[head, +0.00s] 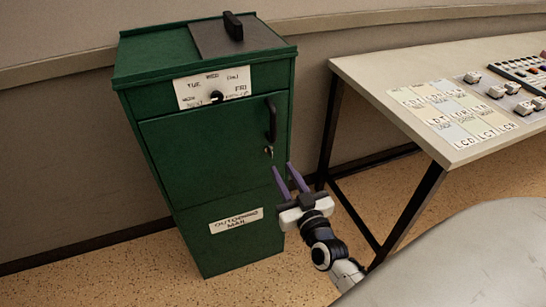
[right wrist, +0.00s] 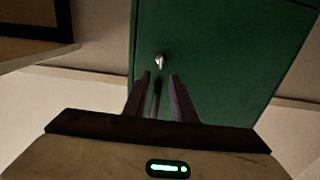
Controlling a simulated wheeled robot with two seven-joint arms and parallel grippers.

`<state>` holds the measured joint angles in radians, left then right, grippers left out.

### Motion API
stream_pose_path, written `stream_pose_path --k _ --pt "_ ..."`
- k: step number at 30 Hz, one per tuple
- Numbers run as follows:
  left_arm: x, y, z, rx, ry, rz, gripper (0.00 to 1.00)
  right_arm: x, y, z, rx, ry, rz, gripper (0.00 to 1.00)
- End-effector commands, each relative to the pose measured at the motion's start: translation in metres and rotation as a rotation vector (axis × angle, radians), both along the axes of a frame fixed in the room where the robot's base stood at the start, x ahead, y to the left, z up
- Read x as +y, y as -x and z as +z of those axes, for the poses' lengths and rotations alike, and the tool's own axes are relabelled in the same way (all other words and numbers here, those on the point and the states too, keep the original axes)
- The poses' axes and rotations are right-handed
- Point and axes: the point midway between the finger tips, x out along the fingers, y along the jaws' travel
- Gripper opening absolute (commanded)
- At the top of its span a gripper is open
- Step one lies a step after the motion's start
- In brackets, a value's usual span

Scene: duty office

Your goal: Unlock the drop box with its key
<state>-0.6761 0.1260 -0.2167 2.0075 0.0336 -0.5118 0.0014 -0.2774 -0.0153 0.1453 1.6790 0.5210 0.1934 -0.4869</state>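The green drop box (head: 205,150) stands against the wall, its door closed, with a dark handle (head: 271,120) at the door's upper right. A small silvery piece at the lock (head: 268,151), which looks like the key in its keyhole, sits below the handle. It also shows in the right wrist view as a bright silvery piece (right wrist: 160,61); its turn angle is hard to tell. My right gripper (head: 283,168) is open and empty, its purple fingers pointing at the door just below the lock. In the right wrist view the fingertips (right wrist: 160,76) lie apart, just under the silvery piece. My left gripper is not in view.
A day dial plate (head: 214,88) is on the box's upper front, and an outgoing mail label (head: 236,221) is low down. A dark lid with a handle (head: 233,27) is on top. A desk (head: 375,75) with lettered cards (head: 440,108) stands close on the right.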

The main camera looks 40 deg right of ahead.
Motion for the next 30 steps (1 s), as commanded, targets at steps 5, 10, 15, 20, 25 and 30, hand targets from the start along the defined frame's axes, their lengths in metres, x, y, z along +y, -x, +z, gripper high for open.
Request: stream_pose_path --k 5,10,15,20,25,30 --pt "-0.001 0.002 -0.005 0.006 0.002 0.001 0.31 -0.009 -0.036 0.0 -0.002 0.001 0.002 0.24" --pt "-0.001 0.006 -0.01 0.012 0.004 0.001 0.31 -0.014 -0.061 -0.001 0.001 0.001 0.003 0.24" --pt "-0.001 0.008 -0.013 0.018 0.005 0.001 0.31 -0.017 -0.074 0.0 0.001 0.001 0.003 0.24" --pt "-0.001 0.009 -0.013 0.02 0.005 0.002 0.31 -0.018 -0.076 0.0 0.003 0.0 0.003 0.24" --pt "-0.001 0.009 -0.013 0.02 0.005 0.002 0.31 -0.018 -0.076 0.0 0.003 0.0 0.004 0.21" --pt "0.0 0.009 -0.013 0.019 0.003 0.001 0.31 -0.018 -0.076 0.0 0.003 0.0 0.004 0.0"
